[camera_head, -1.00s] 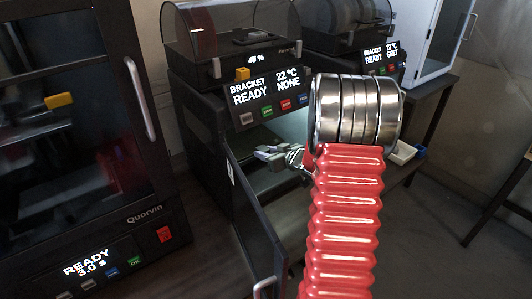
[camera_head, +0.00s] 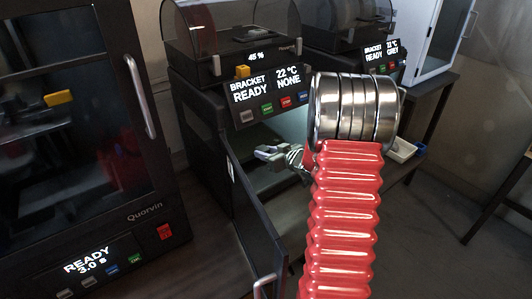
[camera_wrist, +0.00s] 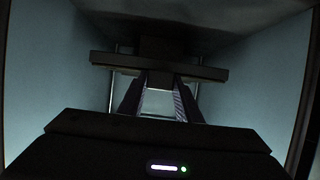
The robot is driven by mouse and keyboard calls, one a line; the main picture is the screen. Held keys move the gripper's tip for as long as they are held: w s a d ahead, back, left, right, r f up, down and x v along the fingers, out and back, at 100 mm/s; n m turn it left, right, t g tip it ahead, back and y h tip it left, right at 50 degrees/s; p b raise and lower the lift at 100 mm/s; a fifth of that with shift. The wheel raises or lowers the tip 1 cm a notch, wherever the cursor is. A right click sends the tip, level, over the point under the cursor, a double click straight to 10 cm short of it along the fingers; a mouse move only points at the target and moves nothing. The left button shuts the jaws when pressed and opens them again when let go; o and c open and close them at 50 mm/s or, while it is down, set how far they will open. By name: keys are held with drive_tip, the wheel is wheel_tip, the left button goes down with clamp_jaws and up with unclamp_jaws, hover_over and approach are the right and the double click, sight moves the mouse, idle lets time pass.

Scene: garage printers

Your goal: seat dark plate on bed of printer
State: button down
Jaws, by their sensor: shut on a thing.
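The middle printer (camera_head: 215,125) has its front door (camera_head: 250,215) swung open, and its screen reads BRACKET READY, 22 °C, NONE. My gripper (camera_head: 268,153) is at the mouth of its lit chamber. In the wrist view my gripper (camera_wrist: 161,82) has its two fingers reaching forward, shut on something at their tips. A wide dark bar (camera_wrist: 205,73) lies level across the fingertips; it looks like the dark plate seen nearly edge-on, but it is too dark to be sure. The bed, and any contact with it, cannot be made out.
Pale chamber walls (camera_wrist: 50,85) stand close on both sides in the wrist view. A closed Quorvin printer (camera_head: 85,130) stands at left. Another printer (camera_head: 345,45) is behind at right. A small white tray (camera_head: 403,151) lies beyond my red arm, which hides part of the chamber.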

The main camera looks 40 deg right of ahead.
drive_tip(key=c, duration=1.2)
unclamp_jaws()
drive_tip(key=shift+s, duration=0.15)
drive_tip(key=v, duration=1.3)
drive_tip(key=shift+s, duration=0.25)
drive_tip(key=shift+s, duration=0.1)
